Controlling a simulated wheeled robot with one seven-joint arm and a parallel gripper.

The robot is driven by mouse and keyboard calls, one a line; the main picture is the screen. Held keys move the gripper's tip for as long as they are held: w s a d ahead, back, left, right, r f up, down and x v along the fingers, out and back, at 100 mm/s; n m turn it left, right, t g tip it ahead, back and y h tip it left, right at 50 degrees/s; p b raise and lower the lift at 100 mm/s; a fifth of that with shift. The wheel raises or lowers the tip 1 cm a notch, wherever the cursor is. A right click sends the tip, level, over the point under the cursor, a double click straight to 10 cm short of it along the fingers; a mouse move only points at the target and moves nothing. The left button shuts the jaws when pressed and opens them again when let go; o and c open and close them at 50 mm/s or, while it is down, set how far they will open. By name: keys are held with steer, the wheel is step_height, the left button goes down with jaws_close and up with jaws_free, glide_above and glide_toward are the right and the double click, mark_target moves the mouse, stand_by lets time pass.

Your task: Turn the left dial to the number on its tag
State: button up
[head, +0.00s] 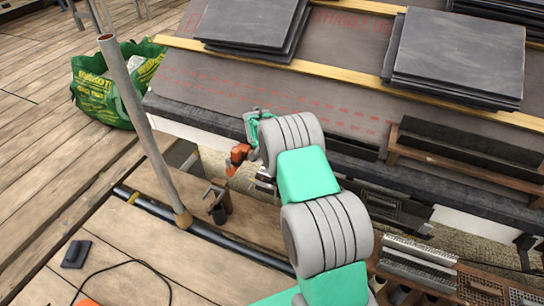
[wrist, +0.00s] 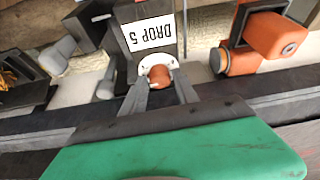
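In the wrist view a dial with a small orange-brown knob (wrist: 158,76) sits on a white round plate, on a dark grey box. I cannot tell whether the fingers touch the knob. No pointer or scale numbers are readable on the dial. In the head view my arm hides the dial and the fingertips.
An orange fitting (wrist: 272,36) stands close on the right in the wrist view; an orange part (head: 238,155) shows left of my arm in the head view. Slate stacks (head: 456,55) lie on the roof. A grey pole (head: 143,130) stands left, near a green bag (head: 100,88).

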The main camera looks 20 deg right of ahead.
steer(key=p+v, duration=0.2)
steer(key=v, duration=0.5)
steer(key=shift+a+r, duration=0.15)
steer(key=shift+r, duration=0.2)
steer(key=shift+s, duration=0.15)
steer(key=s+a+r+n+y+p, duration=0.15)
steer(key=s+r+p, duration=0.3)
steer(key=r, duration=0.55)
steer(key=s+a+r+n+p, duration=0.1)
steer(key=s+a+r+p, duration=0.25)
steer(key=r+p, duration=0.45)
steer(key=s+a+r+n+p, duration=0.2)
steer(key=s+r+p, duration=0.15)
steer(key=r, duration=0.95)
steer(key=s+a+r+n+p, duration=0.2)
steer(key=s+r+p, duration=0.4)
steer(key=s, duration=0.4)
steer(key=s+a+r+n+y+p, duration=0.1)
steer(key=s+a+r+n+p, duration=0.1)
steer(key=s+r+p, duration=0.4)
steer(key=s+a+r, duration=0.1)
steer(key=s+r, duration=0.1)
steer(key=s, duration=0.2)
steer(key=shift+r, duration=0.3)
steer(key=shift+a+y, duration=0.1)
steer(key=shift+y, duration=0.15)
steer(key=shift+c, duration=0.3)
